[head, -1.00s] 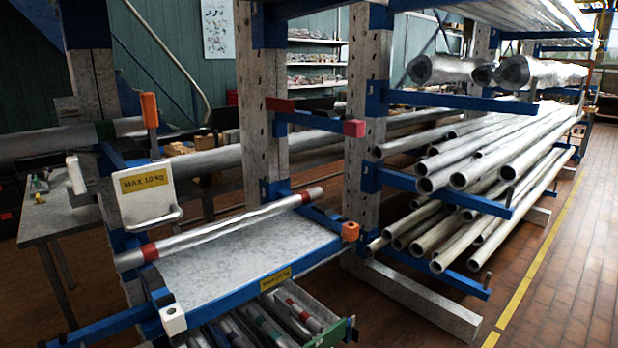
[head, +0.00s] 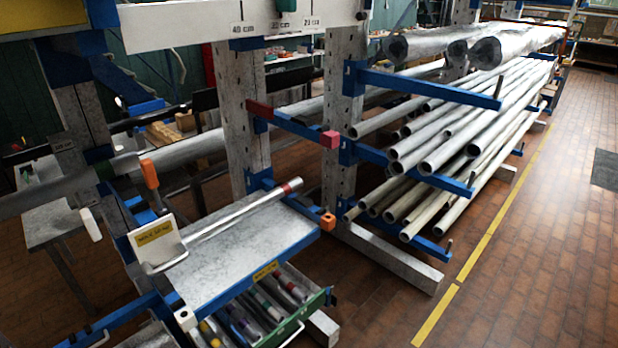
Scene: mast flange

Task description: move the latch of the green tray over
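The green tray (head: 316,312) is low in the rack, below the grey shelf, at the bottom centre of the head view. It holds several pipes with coloured bands. Its front has a pale handle (head: 291,336), partly cut off by the lower edge. I cannot make out a latch on it for certain. Neither of my grippers is in view.
Above the tray is a grey shelf (head: 235,262) with a silver pipe (head: 245,208) and a MAX 10 kg sign plate (head: 157,240). An orange block (head: 328,222) caps its right corner. Long pipes (head: 470,140) fill the right rack.

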